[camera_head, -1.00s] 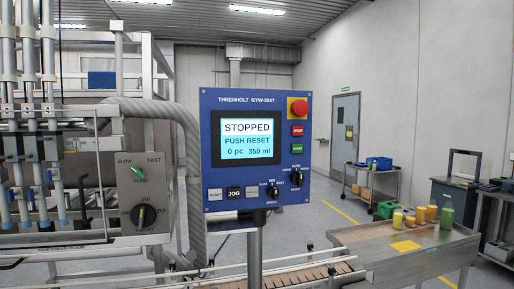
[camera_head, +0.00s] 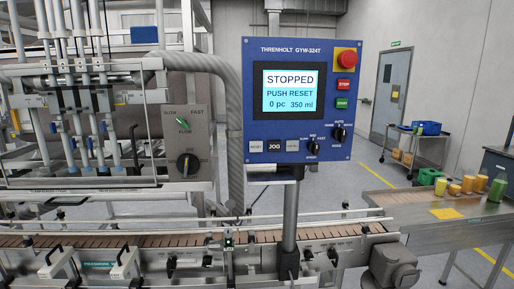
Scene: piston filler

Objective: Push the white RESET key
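The white RESET key (camera_head: 256,147) is at the lower left of the blue control panel (camera_head: 333,110), left of the black JOG key (camera_head: 274,146). The panel's screen (camera_head: 290,90) reads STOPPED, PUSH RESET, 0 pc, 350 ml. Another pale key (camera_head: 292,146) sits right of JOG; its label is too small to read. Neither of my grippers is in view, and nothing covers the key.
A post (camera_head: 290,215) holds the panel above a conveyor (camera_head: 190,235). The filler's nozzles (camera_head: 85,110) and a grey knob box (camera_head: 186,140) stand left. Red emergency button (camera_head: 346,60), red STOP key (camera_head: 344,85) and green key (camera_head: 342,103) line the panel's right side. Space before the panel is clear.

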